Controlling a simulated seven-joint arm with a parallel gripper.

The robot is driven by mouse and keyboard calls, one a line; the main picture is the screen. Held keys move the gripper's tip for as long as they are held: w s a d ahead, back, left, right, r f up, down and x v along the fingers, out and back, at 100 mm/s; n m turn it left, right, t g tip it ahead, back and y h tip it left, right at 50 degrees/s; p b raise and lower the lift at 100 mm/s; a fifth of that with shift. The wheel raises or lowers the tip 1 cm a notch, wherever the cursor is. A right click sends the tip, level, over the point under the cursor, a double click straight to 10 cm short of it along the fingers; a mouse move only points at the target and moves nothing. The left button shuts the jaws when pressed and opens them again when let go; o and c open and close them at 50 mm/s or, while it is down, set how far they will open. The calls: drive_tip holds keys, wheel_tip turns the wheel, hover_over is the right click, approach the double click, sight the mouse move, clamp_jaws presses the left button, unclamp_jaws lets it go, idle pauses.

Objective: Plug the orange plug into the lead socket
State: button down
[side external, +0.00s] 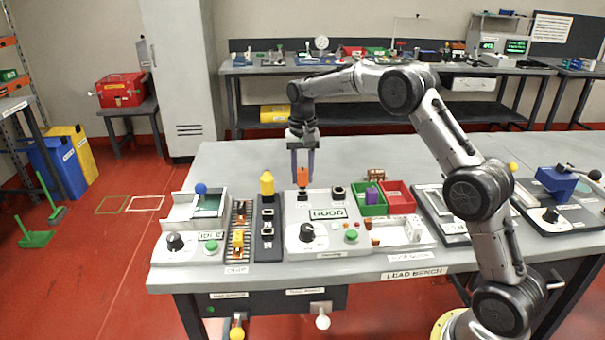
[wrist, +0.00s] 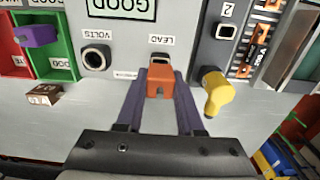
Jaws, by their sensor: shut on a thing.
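The orange plug (wrist: 160,85) is between the purple fingers of my gripper (wrist: 164,90), which is shut on it. In the side view the plug (side external: 303,176) is upright under my gripper (side external: 302,166), at the back left of the grey tester box (side external: 318,240). The lead socket (wrist: 160,58), under the label "LEAD", shows only its dark far edge and rim in the wrist view. The plug hides the rest of it. I cannot tell whether the plug's lower end is above the socket or inside it.
The round "VOLTS" socket (wrist: 95,57) is beside the lead socket. A yellow plug (wrist: 216,92) stands on the dark strip unit nearby. A green bin (side external: 372,208) with a purple block and a red bin (side external: 397,196) are to the right. A brown block (wrist: 44,94) lies on the bench.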

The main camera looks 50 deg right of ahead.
drive_tip(key=shift+f, duration=1.45)
drive_tip(key=shift+c, duration=2.2)
unclamp_jaws()
wheel_tip(320, 180, up, 14)
drive_tip(key=shift+f, duration=0.1)
